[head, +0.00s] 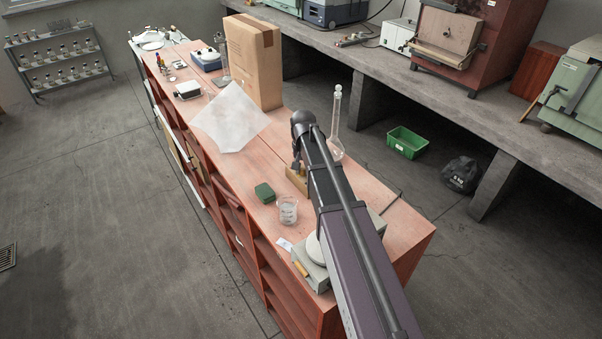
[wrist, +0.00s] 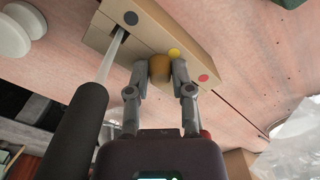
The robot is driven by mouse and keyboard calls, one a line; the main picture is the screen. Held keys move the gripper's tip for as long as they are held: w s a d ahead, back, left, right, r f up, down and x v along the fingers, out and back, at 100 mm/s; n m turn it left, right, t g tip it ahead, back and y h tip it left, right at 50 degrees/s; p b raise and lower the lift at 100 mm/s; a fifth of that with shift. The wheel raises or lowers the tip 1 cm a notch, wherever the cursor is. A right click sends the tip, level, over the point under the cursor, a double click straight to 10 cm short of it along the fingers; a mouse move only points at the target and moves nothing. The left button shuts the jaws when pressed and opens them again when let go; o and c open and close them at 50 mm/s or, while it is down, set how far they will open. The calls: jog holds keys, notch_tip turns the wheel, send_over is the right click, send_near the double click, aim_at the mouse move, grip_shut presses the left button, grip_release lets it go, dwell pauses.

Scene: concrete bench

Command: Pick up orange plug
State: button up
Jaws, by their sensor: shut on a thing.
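The orange plug (wrist: 160,69), a short ochre-brown cylinder, shows in the wrist view between the fingertips. My gripper (wrist: 161,72) is shut on its sides. The plug is in front of a pale wooden block (wrist: 140,39) with black, yellow and red dots, close to the yellow dot. I cannot tell whether it is still seated in the block or clear of it. In the head view the wooden block (head: 292,180) lies on the bench, partly hidden by my arm. My gripper (head: 297,166) is above it; the plug cannot be made out there.
A black-handled tool (wrist: 75,130) stands in the block's slot, close to my left finger. A glass flask (head: 336,130), a beaker (head: 287,211) and a green block (head: 264,192) are nearby.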

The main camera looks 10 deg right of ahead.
aim_at(303, 169)
jog(key=shift+r, duration=0.2)
notch_tip(303, 169, up, 10)
jog(key=p, duration=1)
jog(key=shift+f, duration=0.2)
jog(key=shift+r, duration=0.15)
dwell(0.6)
jog(key=shift+r+p, duration=1.4)
jog(key=shift+p, duration=0.15)
jog(key=shift+d, duration=0.1)
